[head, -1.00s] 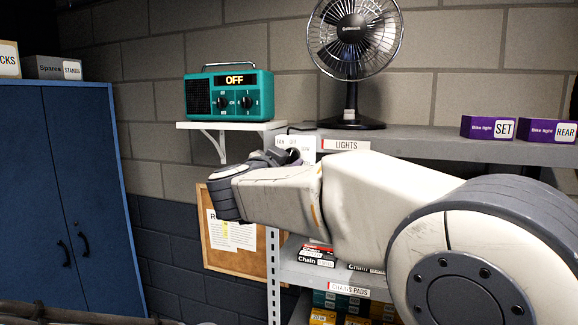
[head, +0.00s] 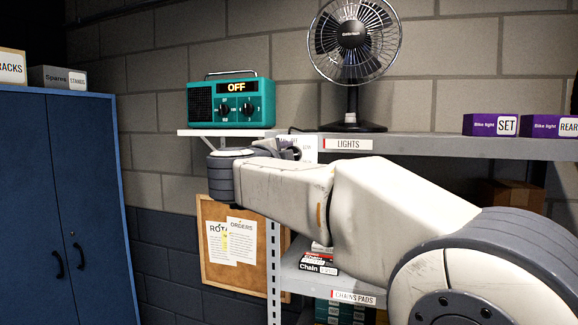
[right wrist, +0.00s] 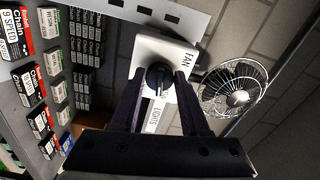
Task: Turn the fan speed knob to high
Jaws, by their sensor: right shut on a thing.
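The fan speed knob (right wrist: 158,78) is dark and round, on a white plate marked FAN (right wrist: 178,52) in the right wrist view. My right gripper (right wrist: 158,82) is shut on the knob, with one dark finger on each side of it. A small light mark shows on the knob, but the setting it points to cannot be read. In the head view the white plate (head: 309,147) shows at the shelf's left end, partly hidden by my right arm, and the knob is hidden. The desk fan (head: 353,40) stands on the shelf above. My left gripper is not in view.
A teal radio (head: 230,102) reading OFF sits on a small white wall shelf (head: 185,132) left of the plate. The metal shelf (head: 425,146) carries purple bike light boxes (head: 490,125). Chain boxes (right wrist: 25,85) fill lower shelves. A blue cabinet (head: 40,190) stands at left.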

